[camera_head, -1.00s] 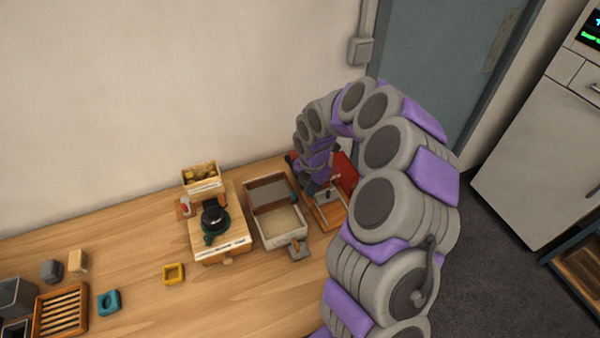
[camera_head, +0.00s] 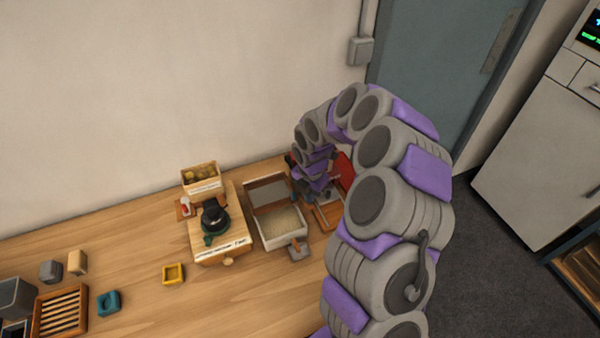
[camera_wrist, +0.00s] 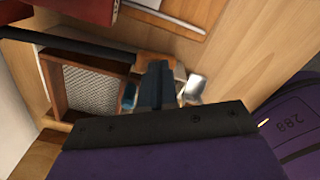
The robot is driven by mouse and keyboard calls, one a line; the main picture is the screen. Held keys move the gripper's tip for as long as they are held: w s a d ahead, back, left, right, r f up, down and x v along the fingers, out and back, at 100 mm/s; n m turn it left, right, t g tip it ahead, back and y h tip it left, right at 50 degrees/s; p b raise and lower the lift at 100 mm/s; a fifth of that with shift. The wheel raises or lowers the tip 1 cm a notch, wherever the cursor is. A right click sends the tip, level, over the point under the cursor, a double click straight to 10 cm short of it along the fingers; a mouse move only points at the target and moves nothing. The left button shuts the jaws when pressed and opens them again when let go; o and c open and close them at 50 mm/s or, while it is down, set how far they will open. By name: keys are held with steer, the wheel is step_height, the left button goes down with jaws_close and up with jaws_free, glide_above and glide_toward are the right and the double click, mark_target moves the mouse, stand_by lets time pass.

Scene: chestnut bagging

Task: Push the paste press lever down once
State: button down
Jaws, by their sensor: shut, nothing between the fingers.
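A dark bar (camera_wrist: 65,43), which looks like the paste press lever, runs from the left edge of the wrist view toward my fingers. The red part of the press (camera_head: 345,166) shows behind my arm in the head view; a red block also shows at the top left of the wrist view (camera_wrist: 85,8). My gripper (camera_wrist: 158,72) is shut and empty, close to the bar's end; I cannot tell whether they touch. In the head view my gripper (camera_head: 326,192) is over the press area, and my arm hides much of the press and its lever.
A wooden tray with a mesh floor (camera_head: 258,226) stands left of the press, with a grey-ended tool (camera_head: 298,250) at its front. Further left are a wooden stand with a black-and-green device (camera_head: 238,255) and a small box (camera_head: 201,187).

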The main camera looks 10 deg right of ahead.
steer(key=shift+f, duration=0.2)
step_height(320, 180, up, 9)
steer(key=w+a+p, duration=0.1)
steer(key=p, duration=0.5)
steer(key=shift+a, duration=0.25)
steer(key=shift+r, duration=0.15)
steer(key=shift+r+p, duration=1.3)
steer(key=shift+r, duration=1.15)
